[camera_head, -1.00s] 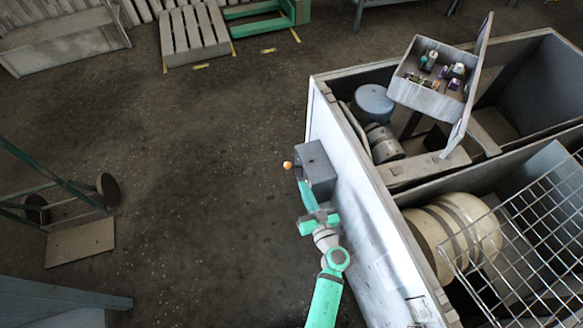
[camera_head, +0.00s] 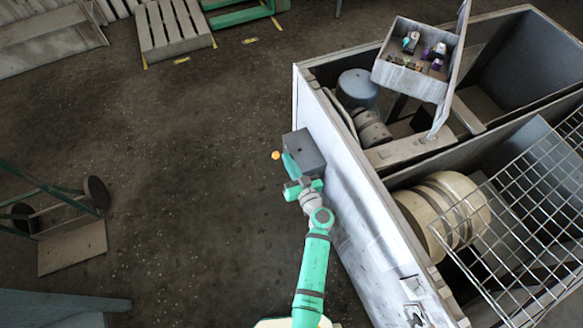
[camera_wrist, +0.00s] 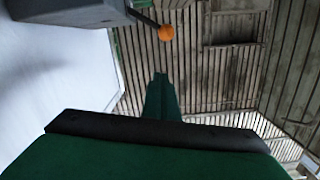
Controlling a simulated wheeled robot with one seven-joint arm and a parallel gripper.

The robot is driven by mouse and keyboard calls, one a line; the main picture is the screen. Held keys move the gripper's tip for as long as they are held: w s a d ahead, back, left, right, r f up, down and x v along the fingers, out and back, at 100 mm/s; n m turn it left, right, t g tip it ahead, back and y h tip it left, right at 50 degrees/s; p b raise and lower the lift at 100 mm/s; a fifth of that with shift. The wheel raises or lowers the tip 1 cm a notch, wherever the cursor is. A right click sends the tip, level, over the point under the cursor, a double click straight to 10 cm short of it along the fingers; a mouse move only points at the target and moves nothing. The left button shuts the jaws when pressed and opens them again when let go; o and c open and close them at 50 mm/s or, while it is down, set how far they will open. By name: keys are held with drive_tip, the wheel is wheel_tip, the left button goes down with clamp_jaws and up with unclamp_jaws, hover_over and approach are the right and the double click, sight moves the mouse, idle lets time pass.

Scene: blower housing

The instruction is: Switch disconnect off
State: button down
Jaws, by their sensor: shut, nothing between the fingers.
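The disconnect is a grey box (camera_head: 306,150) on the outer side wall of the housing, with an orange knob (camera_head: 276,155) sticking out to its left. In the wrist view the box (camera_wrist: 70,8) is at the top left. A thin dark lever runs from it to the orange knob (camera_wrist: 166,32). My gripper (camera_head: 287,156) is shut and empty, beside the box's left face and just right of the knob. In the wrist view its closed green fingers (camera_wrist: 161,78) point up towards the knob, with a gap in the picture. Whether they touch the lever cannot be told.
The white housing wall (camera_head: 345,200) runs close along the right of my arm. The open housing holds cream rolls (camera_head: 440,210), a wire grille (camera_head: 530,200) and an open control box (camera_head: 415,60). A hand truck (camera_head: 70,225) stands far left. The floor (camera_head: 180,150) between is clear.

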drive_tip(key=w+a+f, duration=0.2)
drive_tip(key=w+f, duration=0.2)
drive_tip(key=shift+a, duration=0.25)
drive_tip(key=shift+w+a+f, duration=0.1)
drive_tip(key=shift+f, duration=0.05)
